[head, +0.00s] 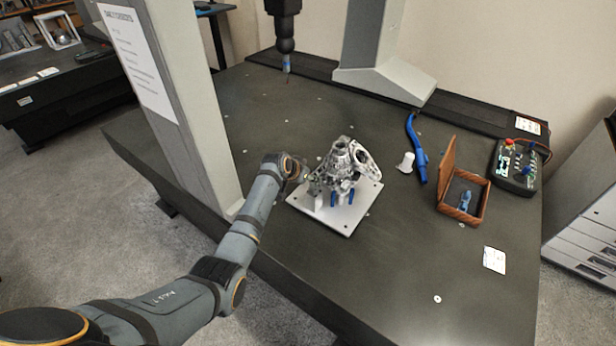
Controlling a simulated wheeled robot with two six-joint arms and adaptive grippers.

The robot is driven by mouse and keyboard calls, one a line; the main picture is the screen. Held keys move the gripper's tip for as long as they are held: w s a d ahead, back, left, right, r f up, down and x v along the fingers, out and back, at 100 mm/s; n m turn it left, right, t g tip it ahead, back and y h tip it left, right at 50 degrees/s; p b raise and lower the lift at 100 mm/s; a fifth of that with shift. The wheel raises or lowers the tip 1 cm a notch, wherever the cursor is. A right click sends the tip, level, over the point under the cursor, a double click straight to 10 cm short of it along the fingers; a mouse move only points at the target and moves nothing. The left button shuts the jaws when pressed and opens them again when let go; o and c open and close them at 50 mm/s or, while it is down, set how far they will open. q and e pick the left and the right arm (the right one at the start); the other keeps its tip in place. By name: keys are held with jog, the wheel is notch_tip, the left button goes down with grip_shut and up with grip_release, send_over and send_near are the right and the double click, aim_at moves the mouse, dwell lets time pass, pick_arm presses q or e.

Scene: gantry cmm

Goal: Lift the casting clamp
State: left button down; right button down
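A grey metal casting (343,160) stands on a light square plate (345,218) near the middle of the dark table. Small blue parts (341,196) show under the casting, on the plate. I cannot tell for sure which of these is the clamp. My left arm comes in from the lower left, and its gripper (304,173) is at the casting's left side. The fingers are small and blend with the casting, so whether they touch, grip or stand open is unclear. My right gripper is out of view.
A grey gantry column (185,105) stands left of the plate, with a dark probe head (285,40) above the table's back. Right are a blue curved tool (416,148), a white piece (406,163), an open brown box (463,196) and a control pendant (517,166). The table's front right is mostly clear.

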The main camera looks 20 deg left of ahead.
pick_arm(q)
jog(key=shift+w+r, duration=0.25)
jog(key=shift+r, duration=0.15)
jog(key=c, duration=1.2)
grip_release()
jog(key=o, duration=0.4)
jog(key=shift+f, duration=0.25)
jog(key=v, duration=1.2)
jog(key=shift+s+d, duration=0.1)
jog(key=shift+s, duration=0.05)
